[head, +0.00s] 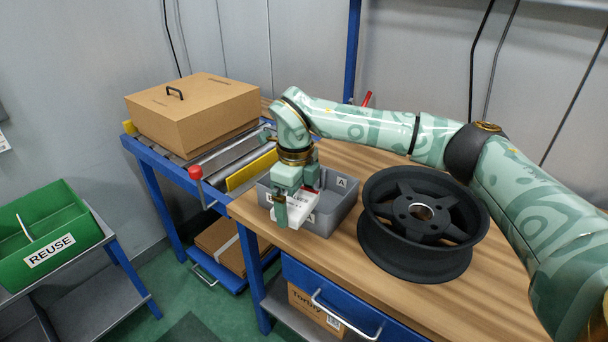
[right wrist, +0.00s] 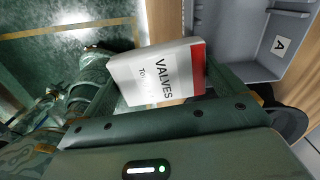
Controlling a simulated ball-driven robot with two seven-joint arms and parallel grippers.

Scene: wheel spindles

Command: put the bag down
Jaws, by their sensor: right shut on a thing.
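My right gripper (head: 295,198) points down over the near-left part of a grey bin (head: 334,216) on the wooden bench. It is shut on a white bag (head: 304,207) with a red end. In the right wrist view the bag (right wrist: 160,72) lies between my fingers, and its print reads "VALVES". The bin (right wrist: 237,38), with its label "A", shows beside the bag there. The bag is tilted and overlaps the bin's near rim in the head view; I cannot tell whether it touches the bin. My left gripper is not in view.
A dark wheel rim (head: 424,222) stands right of the bin. A closed cardboard box (head: 195,116) sits on the roller conveyor at the left, with a red-knobbed lever (head: 196,174) near the bench. A green "REUSE" bin (head: 45,236) is far left. Bare bench lies at the front right.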

